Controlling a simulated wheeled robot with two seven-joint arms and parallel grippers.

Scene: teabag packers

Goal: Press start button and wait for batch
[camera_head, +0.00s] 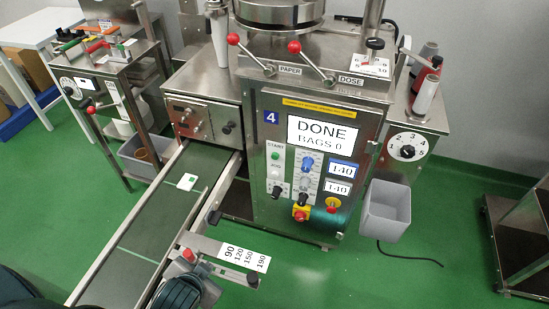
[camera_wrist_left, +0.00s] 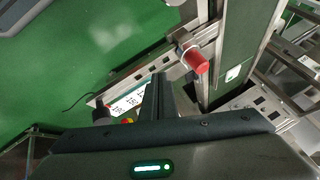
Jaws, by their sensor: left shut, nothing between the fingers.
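The machine's control panel (camera_head: 318,170) stands at the centre of the head view. My right gripper is not in view.
A conveyor (camera_head: 160,220) runs to the lower left with a small white teabag packet (camera_head: 187,181) on it. A red knob (camera_head: 188,255) stands beside the scale (camera_head: 243,257). A red-and-yellow stop button (camera_head: 333,204) is low on the panel. A grey bin (camera_head: 385,211) hangs at right.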

